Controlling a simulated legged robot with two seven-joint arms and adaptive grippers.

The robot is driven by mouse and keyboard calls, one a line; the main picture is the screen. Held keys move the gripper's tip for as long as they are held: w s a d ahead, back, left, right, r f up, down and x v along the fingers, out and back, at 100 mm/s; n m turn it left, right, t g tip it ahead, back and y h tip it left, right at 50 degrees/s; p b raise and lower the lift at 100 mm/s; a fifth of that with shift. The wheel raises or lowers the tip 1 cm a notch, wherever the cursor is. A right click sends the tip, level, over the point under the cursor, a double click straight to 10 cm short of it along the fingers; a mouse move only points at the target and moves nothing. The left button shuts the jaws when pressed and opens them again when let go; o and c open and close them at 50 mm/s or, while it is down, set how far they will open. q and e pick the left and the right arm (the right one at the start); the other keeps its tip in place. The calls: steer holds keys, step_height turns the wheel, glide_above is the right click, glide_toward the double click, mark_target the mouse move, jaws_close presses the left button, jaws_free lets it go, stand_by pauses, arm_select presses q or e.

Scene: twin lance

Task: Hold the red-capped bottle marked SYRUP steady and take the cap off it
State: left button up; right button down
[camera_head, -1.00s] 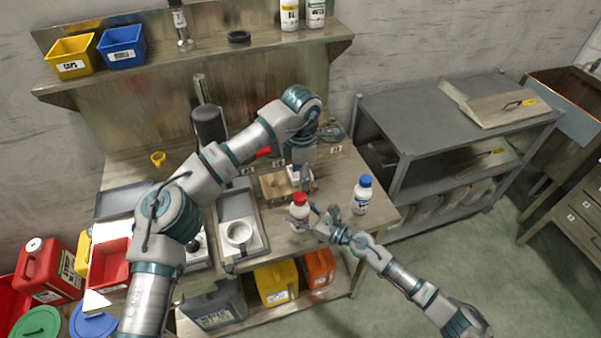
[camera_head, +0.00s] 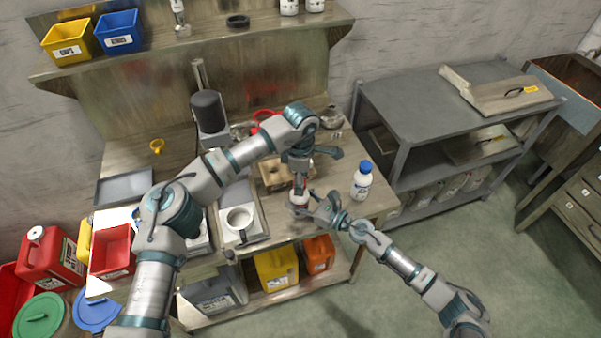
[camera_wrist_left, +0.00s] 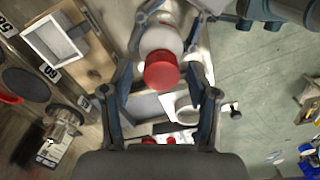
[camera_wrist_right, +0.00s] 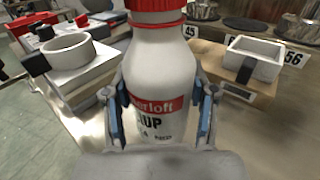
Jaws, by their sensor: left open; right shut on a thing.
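My right gripper (camera_wrist_right: 161,100) is shut around the bottle's body from the side. The bottle stands upright near the bench's front edge, mostly covered by my grippers in the head view (camera_head: 299,199). My left gripper (camera_wrist_left: 158,100) is open and points down above the bottle. In the left wrist view the cap lies between its spread fingers, toward their tips, and I see no contact.
A blue-capped white bottle (camera_head: 362,184) stands to the right on the bench. A wooden block (camera_head: 271,171) with a square dish is behind the held bottle. A white mug-like cup (camera_head: 239,219) on a tray stands to the left. The bench's front edge is close.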

arm_select(q)
jaws_close()
steer(key=n, duration=0.4)
steer(key=shift+n, duration=0.4)
steer(key=n, duration=0.6)
arm_select(e)
steer(key=shift+s+a, duration=0.1)
arm_select(q)
steer(key=shift+s+d+r, duration=0.1)
steer(key=shift+s+r, duration=0.05)
steer(key=shift+r, duration=0.15)
steer(key=shift+r, duration=0.95)
